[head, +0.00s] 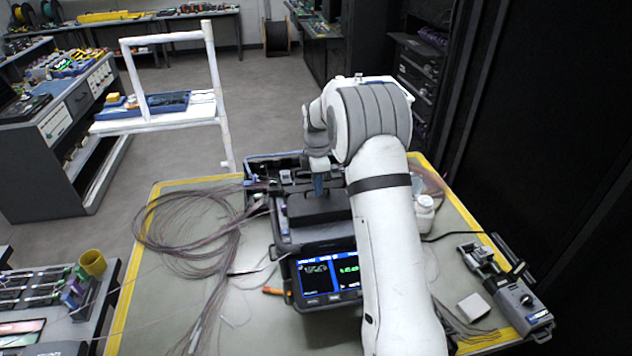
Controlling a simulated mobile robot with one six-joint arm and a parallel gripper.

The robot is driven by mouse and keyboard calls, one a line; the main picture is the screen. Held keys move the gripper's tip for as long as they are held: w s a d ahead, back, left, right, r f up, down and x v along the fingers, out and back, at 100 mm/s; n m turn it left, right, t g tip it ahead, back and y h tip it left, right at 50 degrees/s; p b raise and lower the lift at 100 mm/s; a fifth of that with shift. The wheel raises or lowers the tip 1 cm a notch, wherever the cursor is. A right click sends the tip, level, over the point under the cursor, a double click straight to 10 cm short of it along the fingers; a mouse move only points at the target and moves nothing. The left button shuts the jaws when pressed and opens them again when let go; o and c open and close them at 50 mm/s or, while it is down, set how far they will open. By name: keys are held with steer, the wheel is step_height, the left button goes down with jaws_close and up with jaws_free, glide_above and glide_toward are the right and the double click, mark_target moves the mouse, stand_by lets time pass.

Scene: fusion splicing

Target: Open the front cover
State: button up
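The fusion splicer (286,245) stands on the grey work table with its lit screen (329,275) facing me. Its dark cover (305,209) lies behind the screen and looks shut; my arm hides its right part. My gripper (319,186) points down just above the cover, with a narrow blue part at its tip. I cannot tell whether it touches the cover. Its fingers are too small and too covered to show whether they are apart.
Loose fibre cables (190,235) coil on the table's left. A dark case (262,166) lies behind the splicer. A white bottle (424,210) stands right of my arm. A grey device (515,300) and a white block (474,307) lie at the front right.

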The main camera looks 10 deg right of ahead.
jaws_close()
stand_by(0.4)
steer(key=shift+a+b, duration=0.15)
steer(key=shift+b, duration=0.15)
